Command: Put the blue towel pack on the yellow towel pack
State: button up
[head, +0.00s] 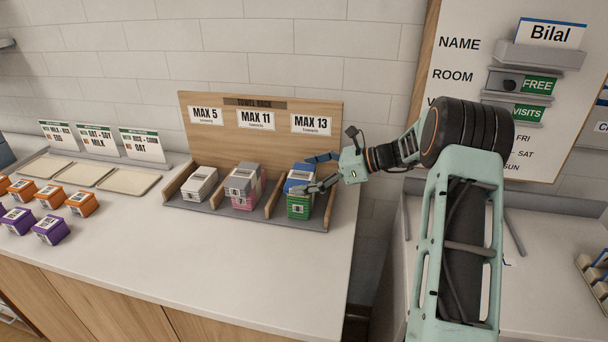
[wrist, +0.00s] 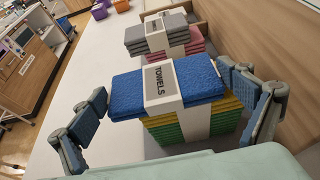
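The blue towel pack (wrist: 200,80), with a white "TOWELS" band, lies on top of a stack in the right bay of the towel rack. In the wrist view the yellow towel pack (wrist: 226,112) is directly under it, with a green pack (wrist: 222,125) lower down. The blue pack appears to rest on the yellow one, slightly offset. The blue pack also shows in the head view (head: 299,173), above the green pack's front. My gripper (head: 320,171) is at this stack. Its fingers (wrist: 168,95) stand apart on either side of the blue pack and look open.
The wooden towel rack (head: 190,115) has low dividers. Orange and purple boxes stand left on the counter (head: 200,260). The counter front is clear.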

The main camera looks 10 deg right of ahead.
jog(key=shift+r, duration=0.1)
jog(key=shift+d+r, duration=0.15)
jog(key=v, duration=1.1)
jog(key=shift+s+d+r, duration=0.15)
jog(key=shift+d+r, duration=0.1)
jog(key=shift+d, duration=0.05)
